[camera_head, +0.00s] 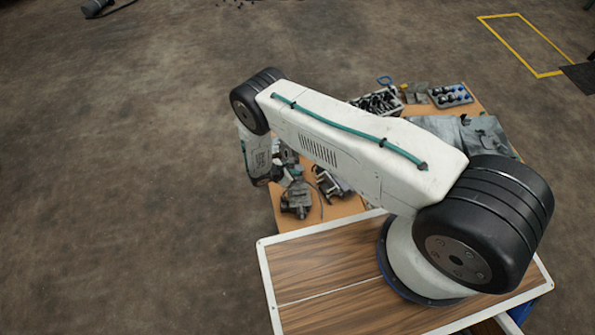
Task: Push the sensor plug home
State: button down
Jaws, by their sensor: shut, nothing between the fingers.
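My white arm crosses the picture from the lower right and bends down at its far left end, over the left edge of the workbench (345,208). My gripper (283,178) is small at the end of the wrist and hard to pick out against the grey parts around it. It is shut, with nothing held. A grey metal assembly (297,199) sits on the bench just below and right of the wrist. I cannot make out the sensor plug or its socket. My arm hides part of the bench.
More mechanical parts (331,184) with a thin cable lie beside the assembly. A tray of dark parts (378,103) and a tray with blue-topped pieces (451,96) stand at the bench's far end. A grey sheet (487,135) lies at right.

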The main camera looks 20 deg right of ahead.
aim_at(319, 166)
jog(key=x, duration=0.7)
jog(key=shift+d+f, duration=0.15)
jog(key=shift+d, duration=0.1)
jog(key=shift+w+d, duration=0.25)
jog(key=shift+d, duration=0.35)
jog(key=shift+w+d, duration=0.2)
jog(key=shift+d, duration=0.4)
jog(key=shift+w+d, duration=0.25)
jog(key=shift+d, duration=0.4)
jog(key=shift+w+d, duration=0.25)
jog(key=shift+d, duration=0.6)
jog(key=shift+w+d, duration=0.25)
jog(key=shift+d, duration=0.7)
jog(key=a, duration=0.2)
jog(key=s+a, duration=0.1)
jog(key=shift+a, duration=0.4)
jog(key=v, duration=1)
jog(key=shift+s+a, duration=0.2)
jog(key=shift+a, duration=0.1)
